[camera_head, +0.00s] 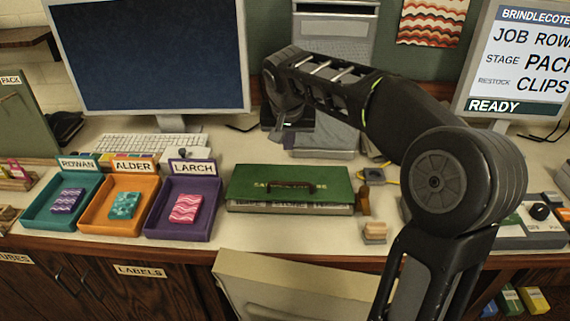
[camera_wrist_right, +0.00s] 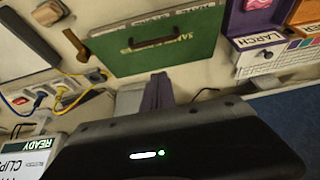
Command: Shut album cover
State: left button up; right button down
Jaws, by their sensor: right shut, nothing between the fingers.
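The album (camera_head: 335,208) lies on the desk in the middle of the head view, with its green cover (camera_head: 240,180) down over the pages. The cover has a brown handle (camera_head: 291,187) and lettering. Page edges with pale labels show along the front, and I cannot tell whether a small gap is left there. The cover also shows in the right wrist view (camera_wrist_right: 190,50). My right gripper (camera_wrist_right: 158,80) is shut and empty, behind the album's far edge and apart from it. Its fingertips are hard to make out in the head view. My left gripper is not in view.
Teal (camera_head: 35,222), orange (camera_head: 95,222) and purple (camera_head: 160,228) trays with patterned pieces stand left of the album. A brown-handled tool (camera_head: 363,197) and a small wooden block (camera_head: 375,229) lie right of it. Monitors stand behind. A chair back (camera_head: 290,290) is in front.

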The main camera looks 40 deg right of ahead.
jog(key=p, duration=0.3)
send_over(289, 191)
notch_tip(289, 191, down, 11)
jog(key=shift+s+a+f, duration=0.25)
jog(key=shift+s+f, duration=0.1)
jog(key=shift+f, duration=0.45)
jog(key=f+b, duration=0.2)
jog(key=b, duration=0.1)
jog(key=s+f+b, duration=0.1)
jog(key=b, duration=0.1)
jog(key=shift+a, duration=0.4)
jog(key=shift+r, duration=0.15)
